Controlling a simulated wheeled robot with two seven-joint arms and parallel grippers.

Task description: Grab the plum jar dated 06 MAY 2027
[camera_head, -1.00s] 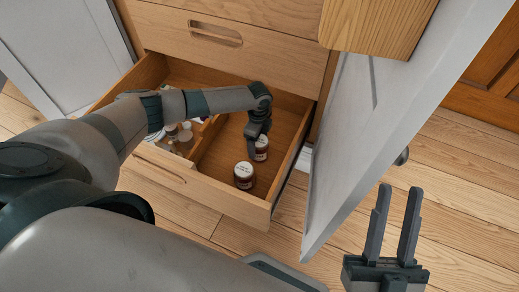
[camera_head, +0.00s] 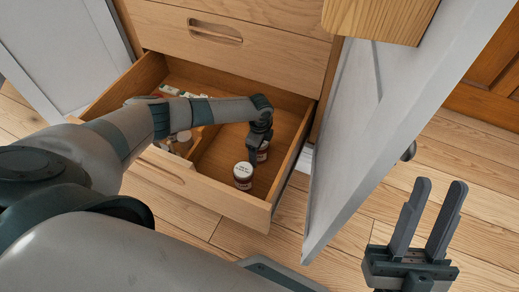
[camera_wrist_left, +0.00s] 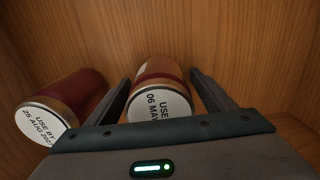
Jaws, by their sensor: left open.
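A dark red jar whose white lid reads "06 MAY" (camera_wrist_left: 160,98) lies between the two fingers of my left gripper in the left wrist view; the year is hidden. My left gripper (camera_head: 255,157) is open, reaching down into the drawer at the rear jar (camera_head: 263,154), which it partly covers in the head view. Another dark red jar, its lid reading "USE BY 25 AUG" (camera_wrist_left: 62,110), is beside it on the left in the wrist view; it appears to be the front jar (camera_head: 243,176) in the head view. My right gripper (camera_head: 438,190) is open and empty, outside the drawer.
The open wooden drawer (camera_head: 232,212) has a divider; several small items (camera_head: 182,142) fill its left compartment. Drawer walls stand close around my left gripper. A grey door (camera_head: 345,150) stands open right of the drawer, between it and my right gripper.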

